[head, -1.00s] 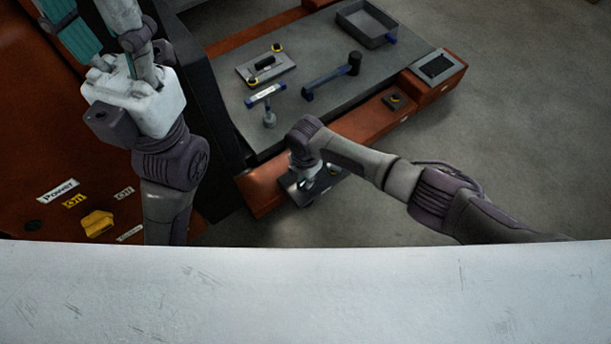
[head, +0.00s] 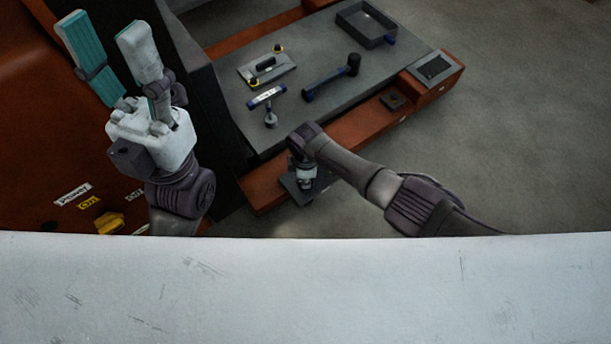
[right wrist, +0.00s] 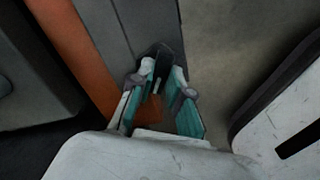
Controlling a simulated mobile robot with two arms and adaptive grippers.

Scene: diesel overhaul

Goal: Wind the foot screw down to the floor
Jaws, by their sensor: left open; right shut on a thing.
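My right gripper (head: 305,188) points down at the dark bracket (head: 290,188) on the near corner of the orange base frame. In the right wrist view its teal-padded fingers (right wrist: 163,80) are closed in on a dark upright piece (right wrist: 163,58), which appears to be the top of the foot screw. The hand hides most of the screw, and its lower end and the gap to the floor cannot be seen. My left gripper (head: 104,30) is open and empty, with its teal-padded fingers raised beside the orange cabinet at the left.
The grey bench top (head: 235,98) carries a spirit level (head: 267,96), a mallet (head: 330,80), a plate with a handle (head: 266,68) and a tray (head: 366,24). The orange cabinet (head: 30,140) with labels stands at left. Grey floor (head: 530,120) is clear at right.

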